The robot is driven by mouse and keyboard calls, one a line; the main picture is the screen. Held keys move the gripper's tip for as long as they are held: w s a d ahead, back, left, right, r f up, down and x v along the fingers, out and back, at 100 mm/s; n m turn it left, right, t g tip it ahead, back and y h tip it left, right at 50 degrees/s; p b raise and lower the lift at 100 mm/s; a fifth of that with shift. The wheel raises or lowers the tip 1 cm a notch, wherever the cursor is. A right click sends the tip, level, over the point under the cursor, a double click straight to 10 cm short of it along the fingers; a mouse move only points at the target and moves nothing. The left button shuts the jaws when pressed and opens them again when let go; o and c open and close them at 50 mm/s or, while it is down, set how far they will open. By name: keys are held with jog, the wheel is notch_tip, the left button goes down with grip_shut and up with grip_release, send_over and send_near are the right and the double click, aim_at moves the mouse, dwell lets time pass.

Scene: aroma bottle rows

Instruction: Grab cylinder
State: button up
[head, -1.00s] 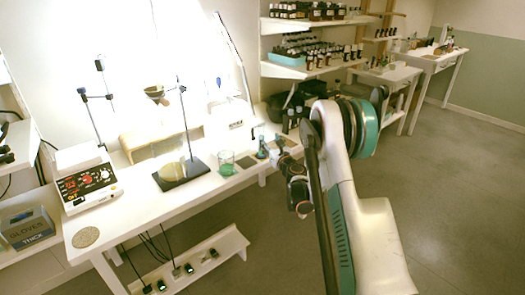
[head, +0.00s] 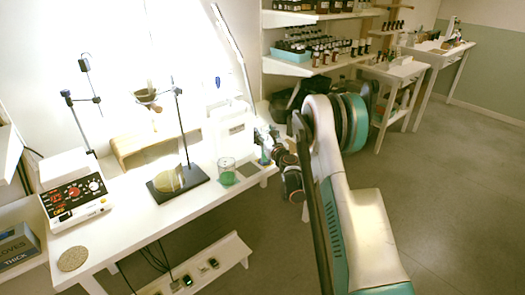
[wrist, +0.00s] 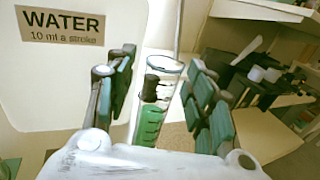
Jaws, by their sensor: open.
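A clear cylinder (wrist: 150,122) with green liquid and a dark band near its top stands upright in the wrist view. It sits between the two dark green-padded fingers of my gripper (wrist: 160,82), which are open on either side of it. Gaps show between it and both fingers. Its base is hidden behind my gripper's body. In the head view my gripper (head: 270,143) is at the right end of the white table, where the cylinder is small and partly hidden.
A white container labelled WATER (wrist: 70,75) stands close on the left. On the white table (head: 130,205) are a beaker of green liquid (head: 226,172), a stand with a dark base (head: 180,183) and a hotplate (head: 75,200). Bottle shelves (head: 310,65) are behind. The floor at right is clear.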

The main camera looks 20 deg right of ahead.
jog(key=shift+w, duration=0.1)
jog(key=shift+r, duration=0.1)
jog(key=shift+c, duration=0.9)
jog(key=c, duration=0.9)
grip_shut()
jog(key=shift+r, duration=0.1)
